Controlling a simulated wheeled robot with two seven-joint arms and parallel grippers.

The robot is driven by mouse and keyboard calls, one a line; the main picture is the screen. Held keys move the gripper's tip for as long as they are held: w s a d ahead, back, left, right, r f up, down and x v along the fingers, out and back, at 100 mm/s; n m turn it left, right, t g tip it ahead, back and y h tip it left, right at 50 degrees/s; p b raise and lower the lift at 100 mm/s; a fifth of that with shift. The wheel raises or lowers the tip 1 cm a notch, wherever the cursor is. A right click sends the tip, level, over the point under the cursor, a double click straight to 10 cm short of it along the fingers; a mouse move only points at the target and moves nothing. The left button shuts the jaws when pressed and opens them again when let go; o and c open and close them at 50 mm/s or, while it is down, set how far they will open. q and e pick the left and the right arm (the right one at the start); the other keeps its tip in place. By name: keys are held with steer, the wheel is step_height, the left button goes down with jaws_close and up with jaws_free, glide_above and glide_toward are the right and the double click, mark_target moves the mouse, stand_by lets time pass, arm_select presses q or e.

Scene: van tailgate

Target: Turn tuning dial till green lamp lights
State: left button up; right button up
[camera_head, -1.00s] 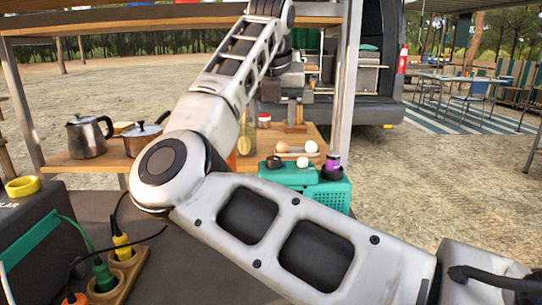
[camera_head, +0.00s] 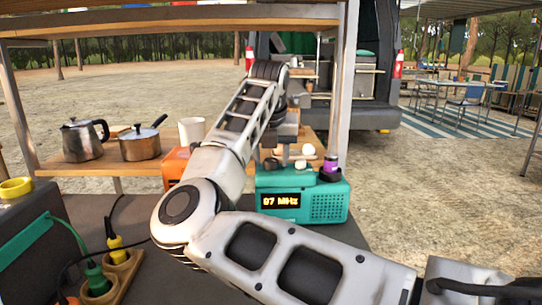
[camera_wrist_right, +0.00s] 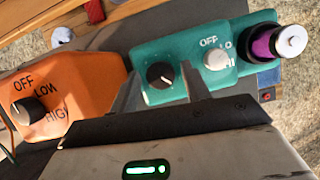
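The teal radio (camera_head: 330,205) stands on the table in the head view, its display (camera_head: 281,200) showing what reads as 97 MHz. In the right wrist view, the radio's black dial (camera_wrist_right: 160,75) with a white pointer mark sits on its top face. My right gripper (camera_wrist_right: 157,88) is over the radio, its two fingers apart on either side of the dial; I cannot tell whether they touch it. It also shows in the head view (camera_head: 284,150), pointing down. I see no lit green lamp on the radio. My left gripper is not in view.
A white knob (camera_wrist_right: 216,59) marked OFF, LO, HI and a purple-black cylinder (camera_wrist_right: 275,42) are right of the dial. An orange box (camera_wrist_right: 75,90) with its own knob is left. A kettle (camera_head: 82,140), a pot (camera_head: 140,146) and plugs (camera_head: 97,277) stand further left.

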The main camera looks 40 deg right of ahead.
steer(key=c, duration=0.7)
steer(key=shift+r+m+p, duration=0.15)
steer(key=shift+m+p, duration=0.25)
steer(key=shift+m, duration=0.3)
steer(key=shift+w+m+g+h+p, duration=0.1)
steer(key=shift+m+g+h+p, duration=0.2)
steer(key=shift+m+g+p, duration=0.45)
steer(key=shift+m, duration=0.65)
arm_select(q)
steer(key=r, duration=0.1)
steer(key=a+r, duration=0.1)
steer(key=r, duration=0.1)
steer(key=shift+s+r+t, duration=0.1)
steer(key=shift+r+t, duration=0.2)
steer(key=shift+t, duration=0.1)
arm_select(e)
steer(key=o, duration=1)
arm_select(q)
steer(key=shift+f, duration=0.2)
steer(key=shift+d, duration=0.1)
